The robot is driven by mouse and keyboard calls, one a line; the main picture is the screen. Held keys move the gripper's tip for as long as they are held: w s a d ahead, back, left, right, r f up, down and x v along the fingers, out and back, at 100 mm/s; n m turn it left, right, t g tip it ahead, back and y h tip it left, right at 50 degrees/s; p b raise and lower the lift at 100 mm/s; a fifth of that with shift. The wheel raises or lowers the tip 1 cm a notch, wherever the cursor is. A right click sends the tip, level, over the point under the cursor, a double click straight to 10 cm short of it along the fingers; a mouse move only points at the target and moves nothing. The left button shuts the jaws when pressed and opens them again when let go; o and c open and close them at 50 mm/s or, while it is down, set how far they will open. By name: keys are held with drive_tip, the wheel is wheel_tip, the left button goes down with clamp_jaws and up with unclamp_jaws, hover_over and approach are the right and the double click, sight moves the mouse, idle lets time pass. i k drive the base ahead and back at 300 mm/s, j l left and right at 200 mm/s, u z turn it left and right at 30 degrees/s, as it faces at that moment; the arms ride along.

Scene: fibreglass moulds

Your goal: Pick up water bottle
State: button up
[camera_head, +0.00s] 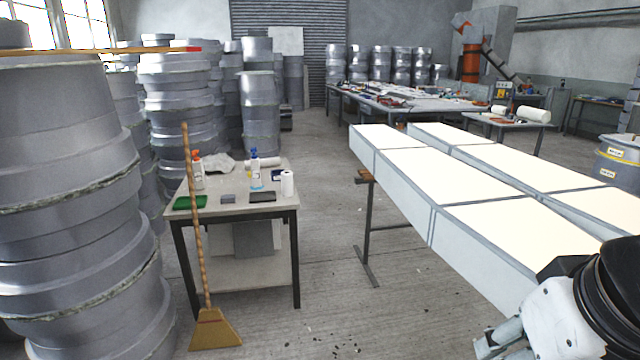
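A clear bottle with a blue top (255,169) stands upright on a small work table (227,206) left of centre. A white bottle with an orange-red top (197,170) stands on the same table near its left side. I cannot tell from their look which one is the water bottle. Part of my white and black arm (570,315) shows at the lower right, well apart from the table.
A broom (199,250) leans against the table's front. A green item (189,202), dark blocks and a white roll (287,184) share the tabletop. Stacked grey moulds (70,200) stand at left. Long white panels (480,200) fill the right.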

sight(255, 165)
drive_tip(key=i, duration=1.9)
drive_tip(key=i+u, duration=0.15)
drive_tip(key=i, duration=0.3)
drive_tip(key=i+l+u, duration=0.15)
drive_tip(key=i, duration=0.3)
drive_tip(key=i+l+u, duration=0.2)
drive_tip(key=i, duration=0.3)
drive_tip(key=i+l+u, duration=0.15)
drive_tip(key=i, duration=0.3)
drive_tip(key=i+l+u, duration=0.45)
drive_tip(key=i, duration=0.05)
